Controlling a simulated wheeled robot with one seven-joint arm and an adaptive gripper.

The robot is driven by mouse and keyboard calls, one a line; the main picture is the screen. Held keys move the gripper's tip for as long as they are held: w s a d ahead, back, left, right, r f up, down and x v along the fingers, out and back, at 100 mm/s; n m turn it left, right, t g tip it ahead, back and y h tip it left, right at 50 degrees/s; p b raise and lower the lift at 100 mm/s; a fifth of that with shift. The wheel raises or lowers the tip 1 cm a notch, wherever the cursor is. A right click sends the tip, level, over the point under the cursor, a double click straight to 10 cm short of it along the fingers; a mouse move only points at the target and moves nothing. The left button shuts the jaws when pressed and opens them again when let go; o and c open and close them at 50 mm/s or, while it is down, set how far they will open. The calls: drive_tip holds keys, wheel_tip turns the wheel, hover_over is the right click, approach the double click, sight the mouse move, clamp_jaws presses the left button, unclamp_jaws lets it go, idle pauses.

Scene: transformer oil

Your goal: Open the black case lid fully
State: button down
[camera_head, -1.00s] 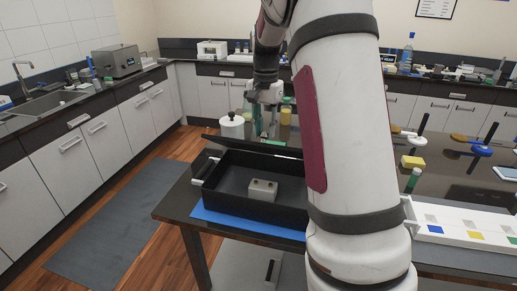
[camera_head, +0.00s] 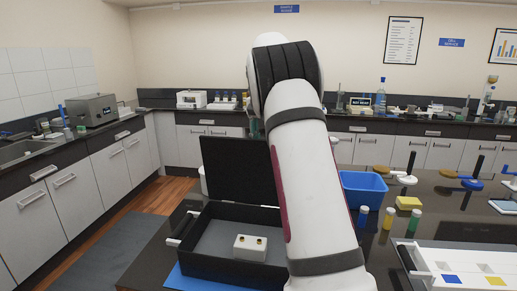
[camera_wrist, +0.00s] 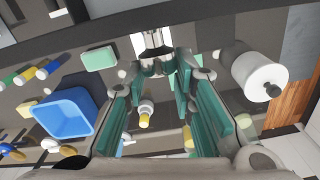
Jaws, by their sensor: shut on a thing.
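The black case (camera_head: 205,262) sits on the table with its lid (camera_head: 243,168) raised, standing near upright at the back edge and leaning slightly back. A white block with two dark knobs (camera_head: 250,247) lies inside the case. In the head view my arm passes right of the lid and my gripper is hidden.
A blue bin (camera_head: 362,188) and several capped vials (camera_head: 389,218) stand right of my arm. A white canister (camera_wrist: 260,76) stands behind the lid. A white tray (camera_head: 460,268) is at front right. A blue mat (camera_head: 180,281) lies under the case.

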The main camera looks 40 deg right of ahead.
drive_tip(key=shift+w+f, duration=0.4)
drive_tip(key=shift+w, duration=0.25)
drive_tip(key=c, duration=1.3)
unclamp_jaws()
drive_tip(key=shift+w+f, duration=0.1)
drive_tip(key=shift+c, duration=0.2)
wheel_tip(320, 180, up, 8)
drive_tip(key=shift+f, duration=0.1)
drive_tip(key=shift+s, duration=0.2)
